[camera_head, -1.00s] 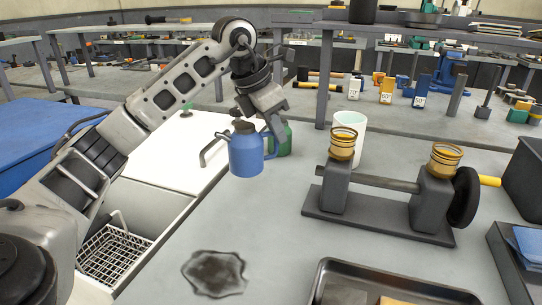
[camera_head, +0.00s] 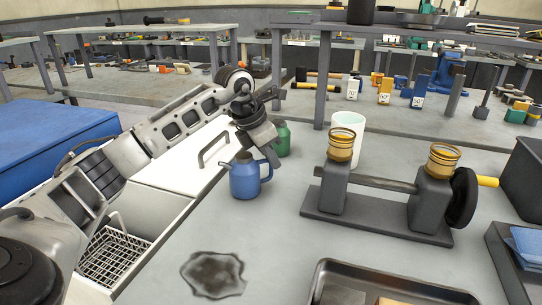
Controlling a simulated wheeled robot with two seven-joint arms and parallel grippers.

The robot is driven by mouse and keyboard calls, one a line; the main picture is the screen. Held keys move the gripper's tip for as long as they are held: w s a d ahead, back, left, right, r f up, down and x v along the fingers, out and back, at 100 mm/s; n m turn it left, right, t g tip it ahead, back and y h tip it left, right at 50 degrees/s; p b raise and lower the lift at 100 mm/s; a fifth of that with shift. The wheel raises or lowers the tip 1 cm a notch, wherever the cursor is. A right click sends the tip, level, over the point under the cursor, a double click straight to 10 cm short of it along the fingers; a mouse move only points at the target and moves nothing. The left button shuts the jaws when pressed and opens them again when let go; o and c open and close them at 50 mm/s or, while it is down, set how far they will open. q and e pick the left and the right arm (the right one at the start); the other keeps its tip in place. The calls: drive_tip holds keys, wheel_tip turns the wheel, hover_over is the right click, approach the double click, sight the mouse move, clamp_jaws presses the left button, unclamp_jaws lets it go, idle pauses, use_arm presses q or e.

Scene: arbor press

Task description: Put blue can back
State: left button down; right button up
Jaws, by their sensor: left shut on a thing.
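The blue can (camera_head: 244,181) has a handle on its right and a spout on its upper left. It is upright at the left edge of the grey worktable, and its base looks at or very near the tabletop. My left gripper (camera_head: 268,160) comes down from above and is shut on the can at its handle side; the fingertips are partly hidden. A green can (camera_head: 283,140) stands just behind the blue can, partly covered by my gripper. My right gripper is not in view.
A white cup (camera_head: 350,125) stands behind a grey stand with brass rings (camera_head: 341,146). A dark stain (camera_head: 213,274) marks the table in front. A black tray (camera_head: 330,284) lies at the lower right. A white lidded bin (camera_head: 170,170) adjoins at left.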

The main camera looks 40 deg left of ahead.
use_arm(q)
drive_tip(key=shift+f, duration=0.15)
drive_tip(key=c, duration=1.5)
unclamp_jaws()
drive_tip(key=shift+a+r, duration=0.1)
drive_tip(key=shift+r, duration=0.4)
drive_tip(key=v, duration=1.1)
drive_tip(key=shift+s+r+p, duration=0.15)
drive_tip(key=shift+s+p, duration=0.15)
